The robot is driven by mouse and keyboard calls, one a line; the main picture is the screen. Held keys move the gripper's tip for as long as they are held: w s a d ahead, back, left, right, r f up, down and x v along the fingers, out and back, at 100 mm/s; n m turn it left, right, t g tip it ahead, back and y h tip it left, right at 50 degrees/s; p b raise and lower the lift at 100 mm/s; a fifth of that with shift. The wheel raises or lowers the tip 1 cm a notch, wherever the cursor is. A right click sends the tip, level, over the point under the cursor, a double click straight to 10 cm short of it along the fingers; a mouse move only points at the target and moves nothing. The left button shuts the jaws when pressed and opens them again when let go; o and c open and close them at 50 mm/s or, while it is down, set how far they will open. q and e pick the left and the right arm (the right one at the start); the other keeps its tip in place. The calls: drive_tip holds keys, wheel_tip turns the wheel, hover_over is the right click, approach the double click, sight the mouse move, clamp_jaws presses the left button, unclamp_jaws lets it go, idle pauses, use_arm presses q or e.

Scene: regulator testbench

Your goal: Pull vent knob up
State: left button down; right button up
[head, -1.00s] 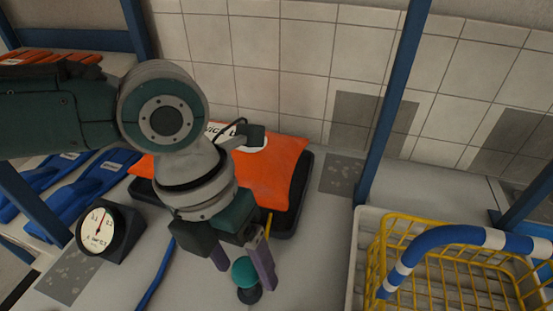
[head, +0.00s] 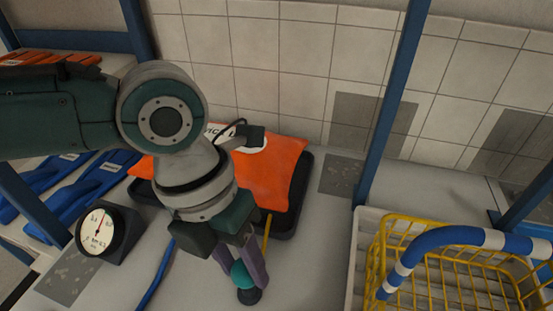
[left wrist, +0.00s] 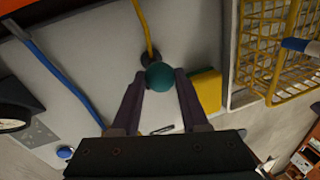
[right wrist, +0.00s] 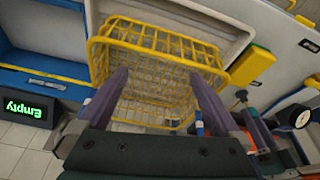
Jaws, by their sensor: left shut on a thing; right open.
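The vent knob (head: 242,275) is a teal ball on a dark round base, standing on the grey bench top. My left gripper (head: 251,279) reaches down to it from above, with its purple fingers closed on both sides of the ball. In the left wrist view the teal knob (left wrist: 160,76) sits between the fingertips, with the dark base just beyond it. The fingers cover part of the knob in the head view. My right gripper (right wrist: 160,74) is open and empty in front of the yellow wire basket in the right wrist view; the head view does not show it.
The yellow wire basket (head: 455,285) with a blue-and-white handle stands at the right. A dial gauge (head: 101,232) is at the left. An orange bag (head: 275,170) lies in a black tray behind the knob. Blue and yellow hoses run along the bench. A blue post (head: 392,105) rises behind.

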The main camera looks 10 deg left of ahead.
sight(241, 265)
idle(0.8)
use_arm(q)
drive_tip(key=p+v, duration=0.2)
drive_tip(key=v, duration=0.1)
drive_tip(key=shift+d+r+p, duration=0.3)
drive_tip(key=shift+d+p, duration=0.05)
drive_tip(key=shift+p, duration=0.05)
use_arm(e)
wheel_tip(241, 265, up, 3)
drive_tip(key=shift+f, duration=0.1)
use_arm(q)
drive_tip(key=shift+f, duration=0.1)
use_arm(e)
drive_tip(key=shift+d+f, duration=0.1)
drive_tip(key=shift+f, duration=0.05)
use_arm(q)
drive_tip(key=shift+c, duration=2)
unclamp_jaws()
drive_tip(key=v, duration=1)
drive_tip(key=shift+f, duration=0.1)
